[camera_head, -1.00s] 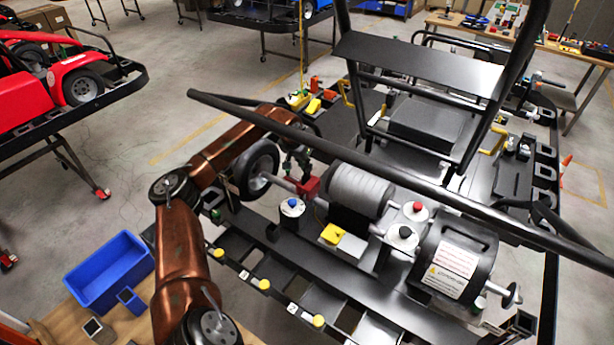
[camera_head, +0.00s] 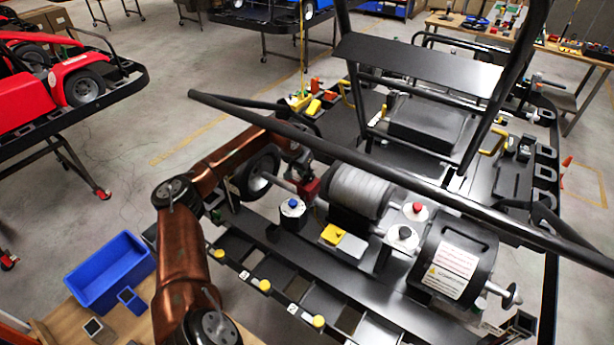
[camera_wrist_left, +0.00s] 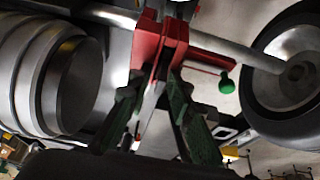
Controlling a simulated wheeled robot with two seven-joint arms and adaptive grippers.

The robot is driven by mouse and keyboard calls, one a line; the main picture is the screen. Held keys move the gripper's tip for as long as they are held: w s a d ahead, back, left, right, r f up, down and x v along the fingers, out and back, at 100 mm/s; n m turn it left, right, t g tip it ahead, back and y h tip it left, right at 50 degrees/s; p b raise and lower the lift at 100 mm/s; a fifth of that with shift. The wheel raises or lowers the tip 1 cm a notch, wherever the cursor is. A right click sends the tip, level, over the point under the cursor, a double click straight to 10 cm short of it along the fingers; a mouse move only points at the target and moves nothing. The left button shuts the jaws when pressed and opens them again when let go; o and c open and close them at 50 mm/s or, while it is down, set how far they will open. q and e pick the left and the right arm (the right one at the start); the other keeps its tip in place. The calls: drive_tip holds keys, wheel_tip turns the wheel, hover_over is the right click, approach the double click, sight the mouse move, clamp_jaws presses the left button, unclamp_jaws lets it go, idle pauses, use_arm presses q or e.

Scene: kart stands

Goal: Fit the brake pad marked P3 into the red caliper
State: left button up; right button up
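The red caliper (camera_head: 307,188) sits on the steel axle between the wheel and the grey ribbed cylinder. In the left wrist view the caliper (camera_wrist_left: 172,38) is at top centre, with two red sides and a narrow gap. My left gripper (camera_head: 302,168) is right at the caliper, partly hidden behind the roll bar. In the left wrist view its green fingers (camera_wrist_left: 158,82) converge at the caliper's near face. A thin reddish strip shows between the fingers, but I cannot tell whether it is a held pad or part of the caliper. No P3 mark is legible. My right gripper is not in view.
The black wheel (camera_head: 258,175) is left of the caliper and the grey cylinder (camera_head: 360,190) is right of it. A long black bar (camera_head: 400,180) crosses in front. A blue-topped canister (camera_head: 292,214) stands close below. A blue bin (camera_head: 108,270) is at lower left.

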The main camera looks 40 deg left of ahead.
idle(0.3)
use_arm(q)
drive_tip(key=shift+r, duration=0.25)
drive_tip(key=v, duration=0.7)
drive_tip(key=shift+s+r, duration=0.1)
